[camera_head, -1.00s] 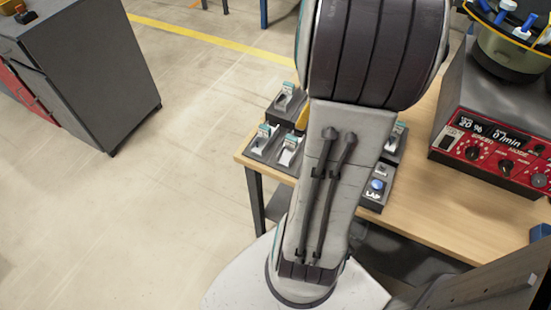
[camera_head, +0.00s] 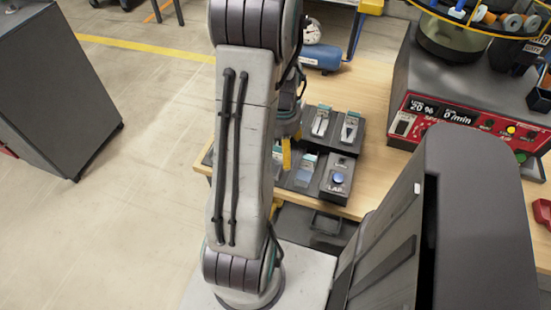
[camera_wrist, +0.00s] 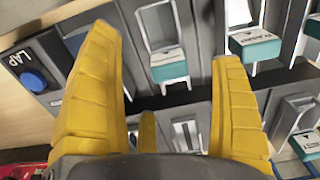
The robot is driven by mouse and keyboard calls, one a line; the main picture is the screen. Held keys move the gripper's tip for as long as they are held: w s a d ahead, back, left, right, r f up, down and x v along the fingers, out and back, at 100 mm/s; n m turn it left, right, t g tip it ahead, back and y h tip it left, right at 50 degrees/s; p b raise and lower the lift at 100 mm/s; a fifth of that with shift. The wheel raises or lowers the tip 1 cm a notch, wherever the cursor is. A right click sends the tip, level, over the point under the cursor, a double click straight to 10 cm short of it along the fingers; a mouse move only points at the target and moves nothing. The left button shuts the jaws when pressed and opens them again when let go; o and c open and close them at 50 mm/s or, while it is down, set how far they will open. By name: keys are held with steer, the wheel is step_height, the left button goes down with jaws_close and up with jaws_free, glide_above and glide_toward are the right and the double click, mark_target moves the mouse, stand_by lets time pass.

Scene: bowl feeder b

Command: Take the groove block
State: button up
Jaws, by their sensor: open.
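My gripper (camera_wrist: 165,50) is open and empty; its two yellow fingers reach over a bank of dark grey station blocks. A light grey piece with a teal end (camera_wrist: 162,40) shows between the fingers, with no visible finger contact. A slotted dark block (camera_wrist: 186,133) lies lower between the fingers. I cannot tell which of these is the groove block. In the head view, part of my gripper (camera_head: 287,155) shows beside the bank of blocks (camera_head: 318,158), and my arm hides the bank's left part.
A dark block marked LAP with a blue button (camera_head: 337,179) is at the bank's near right corner. A red-fronted control unit (camera_head: 440,118) with a bowl above stands to the right on the wooden table (camera_head: 375,85). Bare tabletop lies between the bank and the unit.

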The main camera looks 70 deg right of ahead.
mark_target(281, 158)
steer(key=shift+a+f, duration=0.1)
steer(key=shift+f, duration=2.4)
steer(key=shift+c, duration=0.5)
steer(key=c, duration=1.3)
